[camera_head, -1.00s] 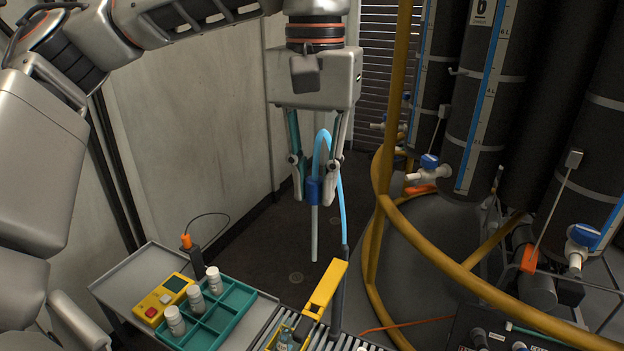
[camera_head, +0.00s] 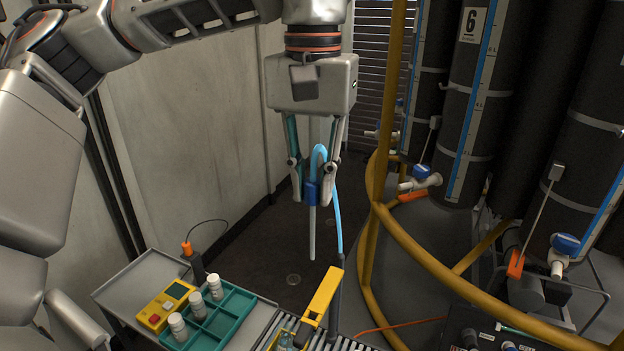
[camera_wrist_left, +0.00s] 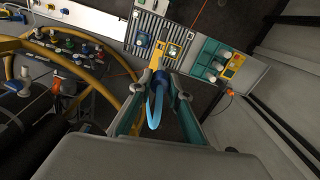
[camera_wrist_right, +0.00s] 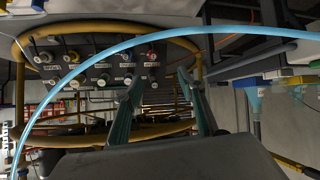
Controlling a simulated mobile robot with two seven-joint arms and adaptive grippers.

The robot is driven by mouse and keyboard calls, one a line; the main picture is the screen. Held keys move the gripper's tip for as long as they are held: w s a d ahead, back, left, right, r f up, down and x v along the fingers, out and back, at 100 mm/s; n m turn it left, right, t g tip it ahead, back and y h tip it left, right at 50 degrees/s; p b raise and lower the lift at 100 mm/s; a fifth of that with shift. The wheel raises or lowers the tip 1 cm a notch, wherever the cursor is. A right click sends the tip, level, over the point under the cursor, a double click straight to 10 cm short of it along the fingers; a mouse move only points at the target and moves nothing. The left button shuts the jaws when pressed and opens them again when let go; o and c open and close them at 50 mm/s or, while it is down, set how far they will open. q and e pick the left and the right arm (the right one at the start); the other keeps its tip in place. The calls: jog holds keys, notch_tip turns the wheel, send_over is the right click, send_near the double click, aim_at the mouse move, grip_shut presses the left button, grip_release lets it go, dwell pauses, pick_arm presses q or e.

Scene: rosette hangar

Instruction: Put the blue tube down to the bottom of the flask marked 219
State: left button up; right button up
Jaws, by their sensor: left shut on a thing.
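The blue tube (camera_head: 312,192) has a blue sleeve, a grey rigid lower stem (camera_head: 312,240) and a light-blue hose looping over the top. My left gripper (camera_head: 313,178) is shut on the sleeve, and the stem hangs about upright in the air above the floor. The sleeve also shows between its fingers in the left wrist view (camera_wrist_left: 160,78). A small clear flask (camera_head: 285,341) is partly visible at the bottom edge, beside the yellow bracket; no number is legible on it. My right gripper (camera_wrist_right: 159,80) is open and empty in the right wrist view, with the hose crossing the view near it.
A yellow bracket (camera_head: 321,297) and a dark post (camera_head: 336,290) stand at the roller conveyor (camera_head: 262,325). Left of it are a teal tray (camera_head: 236,304) with white bottles and a yellow box (camera_head: 165,304). A yellow rail (camera_head: 440,263) and dark columns (camera_head: 465,110) fill the right.

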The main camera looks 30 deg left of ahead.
pick_arm(q)
jog(key=shift+r+p, duration=0.4)
jog(key=shift+p, duration=0.1)
jog(key=shift+r+p, duration=0.45)
jog(key=shift+p, duration=0.05)
jog(key=shift+r+p, duration=0.55)
jog(key=shift+p, duration=0.25)
jog(key=shift+r+p, duration=0.35)
jog(key=shift+p, duration=0.15)
jog(key=shift+r, duration=0.3)
jog(key=shift+r+p, duration=0.45)
jog(key=shift+r, duration=0.4)
pick_arm(e)
jog(key=d+r, duration=0.1)
jog(key=s+d+r, duration=0.1)
jog(key=r, duration=0.1)
jog(key=shift+d+h, duration=0.1)
jog(key=shift+h, duration=0.3)
